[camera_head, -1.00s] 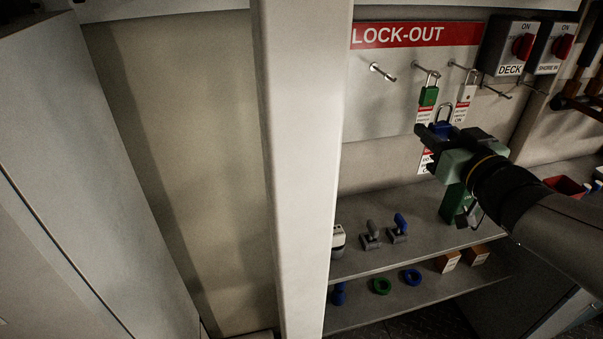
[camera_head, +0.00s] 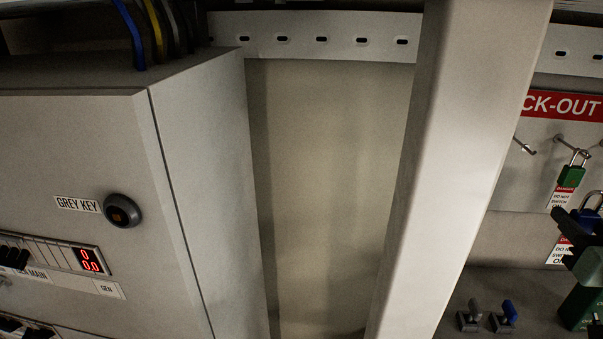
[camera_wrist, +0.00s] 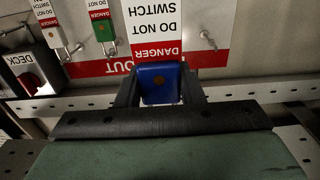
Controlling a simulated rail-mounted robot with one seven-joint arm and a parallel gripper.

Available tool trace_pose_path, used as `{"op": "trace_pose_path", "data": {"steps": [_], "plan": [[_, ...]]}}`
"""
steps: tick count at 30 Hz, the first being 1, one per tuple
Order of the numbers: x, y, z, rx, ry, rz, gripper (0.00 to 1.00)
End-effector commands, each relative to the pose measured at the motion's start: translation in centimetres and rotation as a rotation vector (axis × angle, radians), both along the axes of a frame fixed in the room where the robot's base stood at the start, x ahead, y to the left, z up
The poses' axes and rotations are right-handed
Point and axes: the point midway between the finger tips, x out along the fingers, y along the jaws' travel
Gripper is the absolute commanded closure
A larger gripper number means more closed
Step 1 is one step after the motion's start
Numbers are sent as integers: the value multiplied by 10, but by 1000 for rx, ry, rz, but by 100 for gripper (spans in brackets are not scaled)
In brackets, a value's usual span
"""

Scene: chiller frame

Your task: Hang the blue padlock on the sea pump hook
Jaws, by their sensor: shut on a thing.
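My gripper (camera_head: 574,224) is at the right edge of the head view, partly cut off. It is shut on the blue padlock (camera_wrist: 160,84), which sits between the two dark fingers in the wrist view. The padlock's shackle (camera_head: 592,200) points up in the head view. A red and white danger tag (camera_wrist: 154,30) hangs with it. The padlock is in front of the lock-out board, apart from the hooks. An empty hook (camera_head: 525,146) is at the board's left. No sea pump label is readable, so I cannot tell which hook it names.
A green padlock (camera_head: 571,176) hangs on the hook beside the empty one. A pale post (camera_head: 450,170) stands left of the board. Small items (camera_head: 506,318) stand on the shelf below.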

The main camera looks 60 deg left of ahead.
Motion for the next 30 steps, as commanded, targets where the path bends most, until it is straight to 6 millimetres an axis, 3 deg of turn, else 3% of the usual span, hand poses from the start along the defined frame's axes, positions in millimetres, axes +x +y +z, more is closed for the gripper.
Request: {"op": "trace_pose_path", "data": {"steps": [5, 8, 10, 15, 21, 27, 30], "plan": [[4, -2, -4, 1, 2, -2, 93], [17, -8, -21, 2, 8, -12, 93], [32, -16, -43, 2, 13, -29, 93], [77, -56, -119, 2, 17, -142, 93], [107, -119, -216, -2, 16, -364, 93], [106, -184, -310, -7, 14, -610, 93], [97, -209, -343, -5, 10, -706, 93]]}}
